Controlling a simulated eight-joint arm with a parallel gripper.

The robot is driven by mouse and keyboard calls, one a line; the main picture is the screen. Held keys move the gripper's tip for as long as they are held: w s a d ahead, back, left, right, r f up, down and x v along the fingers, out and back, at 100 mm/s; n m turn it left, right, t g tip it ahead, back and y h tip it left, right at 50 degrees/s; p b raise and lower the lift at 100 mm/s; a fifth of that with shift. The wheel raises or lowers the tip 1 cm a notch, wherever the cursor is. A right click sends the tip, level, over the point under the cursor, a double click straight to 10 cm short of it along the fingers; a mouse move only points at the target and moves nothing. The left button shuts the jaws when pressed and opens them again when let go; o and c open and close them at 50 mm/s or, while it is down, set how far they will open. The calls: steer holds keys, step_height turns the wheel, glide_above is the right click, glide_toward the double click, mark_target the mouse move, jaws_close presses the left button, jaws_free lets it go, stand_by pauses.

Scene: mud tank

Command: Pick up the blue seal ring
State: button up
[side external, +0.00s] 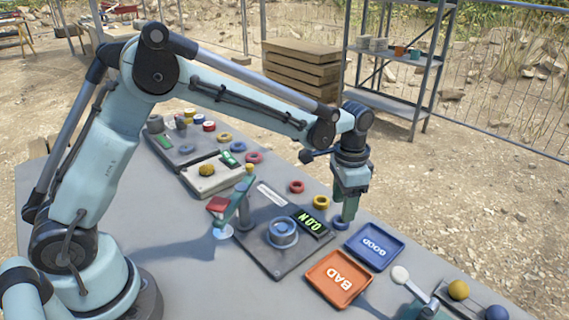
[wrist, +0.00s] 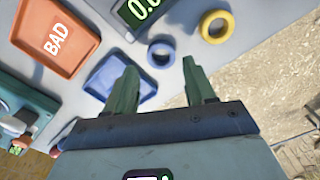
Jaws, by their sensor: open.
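The blue seal ring (side external: 338,226) lies flat on the grey table, between the digital readout and the blue GOOD tray. In the side view my gripper (side external: 348,217) points down right at the ring, its fingertips partly covering it. In the wrist view the ring (wrist: 151,52) shows just beyond the open fingers of my gripper (wrist: 161,68), with the gap between them empty. The side view does not clearly show whether the fingertips touch it.
The GOOD tray (side external: 374,262) and orange BAD tray (side external: 325,292) lie in front. A yellow ring (side external: 321,208) and red ring (side external: 296,192) lie behind in a row. The test stand with its readout (side external: 314,223) is to the left.

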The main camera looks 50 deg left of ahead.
mark_target(337, 218)
step_height(337, 218, down, 4)
steer(key=shift+f, duration=0.1)
steer(key=c, duration=0.8)
